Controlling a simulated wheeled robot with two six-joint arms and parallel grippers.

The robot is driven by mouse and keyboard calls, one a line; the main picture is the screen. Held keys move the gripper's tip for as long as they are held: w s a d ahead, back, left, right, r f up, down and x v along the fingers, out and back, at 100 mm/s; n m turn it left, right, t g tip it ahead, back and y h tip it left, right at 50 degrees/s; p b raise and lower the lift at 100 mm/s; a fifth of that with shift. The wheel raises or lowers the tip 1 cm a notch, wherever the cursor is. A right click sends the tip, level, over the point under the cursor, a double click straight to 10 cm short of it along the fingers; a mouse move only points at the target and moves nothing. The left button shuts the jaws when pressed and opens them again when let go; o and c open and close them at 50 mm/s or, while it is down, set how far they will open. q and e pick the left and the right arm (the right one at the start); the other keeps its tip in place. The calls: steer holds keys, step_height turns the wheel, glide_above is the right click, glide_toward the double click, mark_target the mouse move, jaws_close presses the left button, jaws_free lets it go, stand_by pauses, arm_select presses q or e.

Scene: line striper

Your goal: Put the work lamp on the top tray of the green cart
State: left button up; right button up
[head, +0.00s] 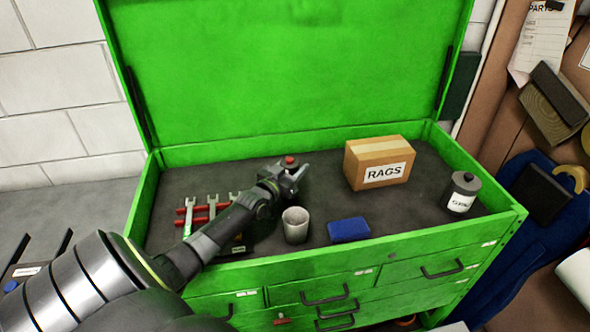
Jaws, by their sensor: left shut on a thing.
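The green cart (300,258) stands in front of me with its lid raised, and its top tray (325,172) has a dark lining. My left arm reaches in from the left over the tray. My left gripper (291,172) is shut on a small red-topped thing (290,160) over the back middle of the tray. The jaws hide most of this thing, so I cannot tell whether it is the work lamp or whether it touches the tray. No other thing in view is clearly a lamp. My right gripper is not in view.
On the tray are a RAGS box (378,164), a dark labelled can (463,192), a blue block (348,230), a grey cup (295,225) and several wrenches on a red rack (189,216). The tray's back left is clear. The raised lid (290,65) stands behind.

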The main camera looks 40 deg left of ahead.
arm_select(q)
steer(key=shift+w+a, duration=0.1)
steer(key=o, duration=0.7)
steer(key=shift+o, duration=2.3)
steer(key=shift+r, duration=0.15)
steer(key=shift+s, duration=0.25)
steer(key=shift+s+p, duration=0.4)
steer(key=shift+p, duration=0.15)
steer(key=s+d+p, duration=0.1)
steer(key=s+p, duration=0.2)
steer(key=s, duration=0.8)
steer(key=shift+d, duration=0.2)
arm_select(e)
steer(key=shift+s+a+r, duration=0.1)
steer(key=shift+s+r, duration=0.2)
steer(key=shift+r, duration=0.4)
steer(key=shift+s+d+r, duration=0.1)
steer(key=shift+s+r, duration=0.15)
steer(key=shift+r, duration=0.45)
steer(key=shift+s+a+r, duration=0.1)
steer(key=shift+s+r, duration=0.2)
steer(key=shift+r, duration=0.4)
arm_select(q)
steer(key=shift+w, duration=0.1)
